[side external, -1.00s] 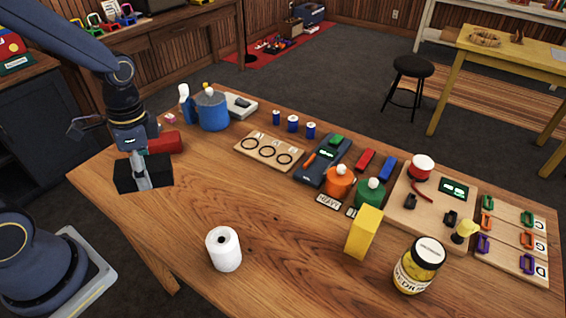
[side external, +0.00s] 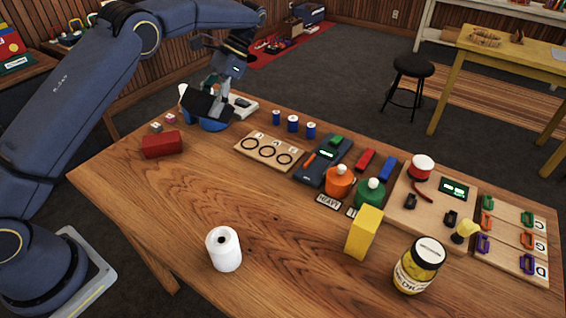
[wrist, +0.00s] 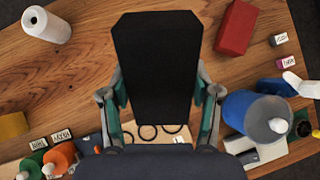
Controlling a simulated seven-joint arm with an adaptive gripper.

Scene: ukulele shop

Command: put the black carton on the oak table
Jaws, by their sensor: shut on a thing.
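My gripper (side external: 211,86) is shut on the black carton (side external: 204,104) and holds it tilted above the far-left part of the oak table (side external: 190,195). In the side view the carton covers part of a blue container (side external: 213,124). In the wrist view the carton (wrist: 155,65) sits between the two fingers of my gripper (wrist: 160,94), with the wooden tabletop (wrist: 80,75) below it.
A red box (side external: 162,144) lies near the table's left edge. A white roll (side external: 223,249), a yellow box (side external: 364,232) and a jar (side external: 418,266) stand near the front. A ring board (side external: 270,151) lies mid-table. The left-centre tabletop is clear.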

